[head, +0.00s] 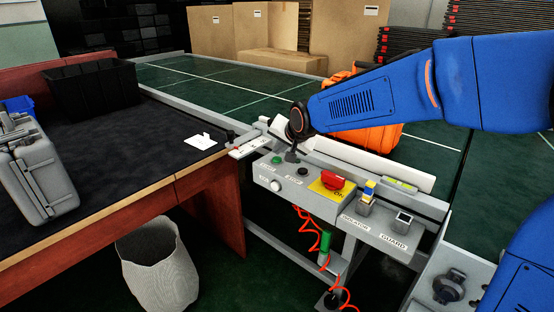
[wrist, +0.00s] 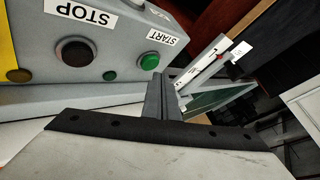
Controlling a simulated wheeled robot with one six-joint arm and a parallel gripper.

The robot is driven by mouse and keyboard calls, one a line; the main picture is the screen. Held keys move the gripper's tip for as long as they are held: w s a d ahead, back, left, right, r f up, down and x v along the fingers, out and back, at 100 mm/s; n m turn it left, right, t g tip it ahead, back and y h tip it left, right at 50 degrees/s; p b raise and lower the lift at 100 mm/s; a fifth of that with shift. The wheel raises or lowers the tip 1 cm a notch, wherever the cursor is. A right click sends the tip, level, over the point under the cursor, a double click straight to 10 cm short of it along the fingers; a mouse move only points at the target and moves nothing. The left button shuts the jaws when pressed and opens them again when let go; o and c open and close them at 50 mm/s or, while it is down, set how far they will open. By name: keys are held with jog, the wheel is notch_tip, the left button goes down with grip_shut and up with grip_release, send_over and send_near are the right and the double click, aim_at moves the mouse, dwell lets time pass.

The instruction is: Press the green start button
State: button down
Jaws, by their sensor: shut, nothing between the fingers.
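The green start button (head: 277,160) sits on the grey control box (head: 262,179), left of the black stop button (head: 303,171). In the wrist view the green button (wrist: 149,61) is beside the START label, and the dark stop button (wrist: 75,51) is by the STOP label. My gripper (head: 291,157) points down just behind the box's top edge, between the two buttons in the head view. In the wrist view its fingers (wrist: 166,84) are shut together and empty, close to the green button. I cannot tell whether they touch the box; no contact with the button shows.
A red switch (head: 332,180) on a yellow plate is right of the buttons. An orange case (head: 376,138) stands on the green conveyor (head: 200,84) behind my arm. A dark-topped table (head: 120,138) with a grey case (head: 38,172) is at left. A bin (head: 158,268) stands on the floor.

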jog(key=shift+f, duration=0.2)
jog(key=shift+f, duration=0.25)
